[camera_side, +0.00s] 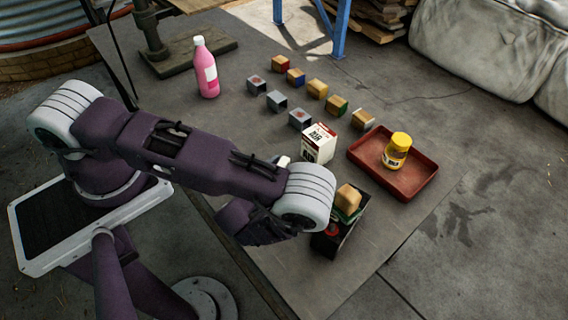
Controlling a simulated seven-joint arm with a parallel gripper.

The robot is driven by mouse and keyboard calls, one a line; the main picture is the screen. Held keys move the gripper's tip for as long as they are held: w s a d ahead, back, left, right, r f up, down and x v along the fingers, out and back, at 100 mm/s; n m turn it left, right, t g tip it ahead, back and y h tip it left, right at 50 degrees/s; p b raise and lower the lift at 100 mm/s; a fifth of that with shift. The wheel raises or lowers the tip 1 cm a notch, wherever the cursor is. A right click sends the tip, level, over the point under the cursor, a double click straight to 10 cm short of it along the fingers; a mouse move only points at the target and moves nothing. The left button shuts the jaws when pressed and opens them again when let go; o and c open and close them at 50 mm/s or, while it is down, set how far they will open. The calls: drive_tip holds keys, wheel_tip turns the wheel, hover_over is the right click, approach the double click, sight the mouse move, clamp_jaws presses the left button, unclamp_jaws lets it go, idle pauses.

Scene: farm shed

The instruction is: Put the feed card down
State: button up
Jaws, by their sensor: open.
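I cannot make out a feed card with certainty. A thin green piece (346,215) shows under a tan block (347,198), on top of a black box (325,243) with a red round mark; I cannot tell whether it is a card. My gripper (268,228) is at the end of my purple arm, just left of the black box. My arm hides most of it and its fingertips cannot be made out. It is open, and nothing is seen held in it.
A red tray (420,188) holds a yellow-lidded jar (397,151). A white carton (318,143) stands left of it. Several coloured blocks (317,89) stand in rows behind. A pink bottle (206,67) stands at the back left. The table (370,245) is bare at its front right.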

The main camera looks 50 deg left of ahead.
drive_tip(key=v, duration=1)
drive_tip(key=shift+s+d+r, duration=0.2)
drive_tip(key=shift+s, duration=0.1)
drive_tip(key=s+a+r+n+g+y, duration=0.1)
drive_tip(key=a+r+n+g+y, duration=0.35)
drive_tip(key=r+n, duration=0.45)
drive_tip(key=s+a+r+n+g+y, duration=0.1)
drive_tip(key=a+r+n+g+y, duration=0.3)
drive_tip(key=r+n, duration=0.5)
drive_tip(key=s+r+n+g+h, duration=0.4)
drive_tip(key=s+r+n+h, duration=0.4)
drive_tip(key=r, duration=0.1)
drive_tip(key=d+r+n+t+h, duration=0.5)
drive_tip(key=r, duration=0.2)
drive_tip(key=shift+r+n, duration=0.15)
drive_tip(key=shift+n, duration=0.15)
